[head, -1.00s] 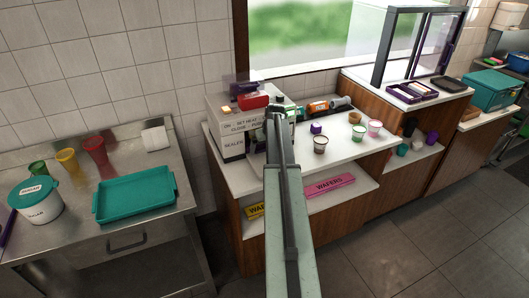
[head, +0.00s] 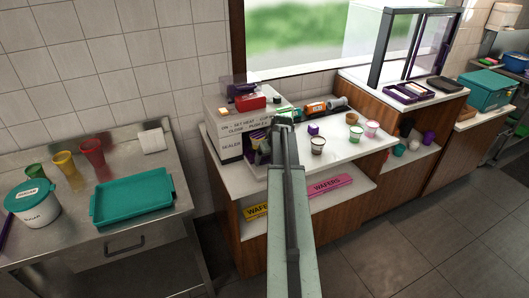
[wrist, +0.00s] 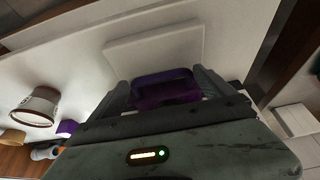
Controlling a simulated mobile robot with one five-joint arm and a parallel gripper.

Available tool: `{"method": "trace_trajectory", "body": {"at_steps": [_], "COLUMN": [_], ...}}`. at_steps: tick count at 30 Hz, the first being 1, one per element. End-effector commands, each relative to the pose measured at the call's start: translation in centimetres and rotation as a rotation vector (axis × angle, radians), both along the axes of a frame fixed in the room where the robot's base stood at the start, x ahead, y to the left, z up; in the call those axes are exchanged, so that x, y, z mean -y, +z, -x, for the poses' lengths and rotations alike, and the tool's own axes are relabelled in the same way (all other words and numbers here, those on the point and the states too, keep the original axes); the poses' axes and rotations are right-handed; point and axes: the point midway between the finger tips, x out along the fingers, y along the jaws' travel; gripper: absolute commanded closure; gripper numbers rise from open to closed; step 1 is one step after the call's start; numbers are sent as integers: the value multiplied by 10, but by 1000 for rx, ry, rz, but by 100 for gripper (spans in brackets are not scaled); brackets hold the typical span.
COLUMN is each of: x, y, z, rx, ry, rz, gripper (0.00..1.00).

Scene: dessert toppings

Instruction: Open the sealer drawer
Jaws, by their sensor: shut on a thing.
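The sealer (head: 229,146) is a pale box with printed labels at the left end of the white counter in the head view. Purple shows at its open front, beside my arm. In the wrist view a purple drawer handle (wrist: 165,86) sits between my gripper's fingers (wrist: 163,92), in front of a pale flat panel (wrist: 155,45). My gripper is shut on this handle. In the head view my arm hides part of the sealer's front, and how far the drawer stands out is hard to tell.
Cups (head: 318,145), a small purple block (head: 313,129) and bottles (head: 316,107) stand right of my arm on the counter. Wafer boxes (head: 330,186) lie on the shelf below. A steel table with a teal tray (head: 134,199) is at left.

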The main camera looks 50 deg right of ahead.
Motion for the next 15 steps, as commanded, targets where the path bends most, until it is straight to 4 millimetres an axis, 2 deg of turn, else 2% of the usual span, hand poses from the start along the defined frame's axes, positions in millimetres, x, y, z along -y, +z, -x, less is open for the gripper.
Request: {"method": "trace_trajectory", "body": {"at_steps": [1,6,15], "x": [-7,-19,-30], "y": [0,0,0], "z": [15,46,77], "rx": [-2,-3,-3], "ry": [-1,-1,0], "rz": [1,1,1], "gripper": [80,80,80]}}
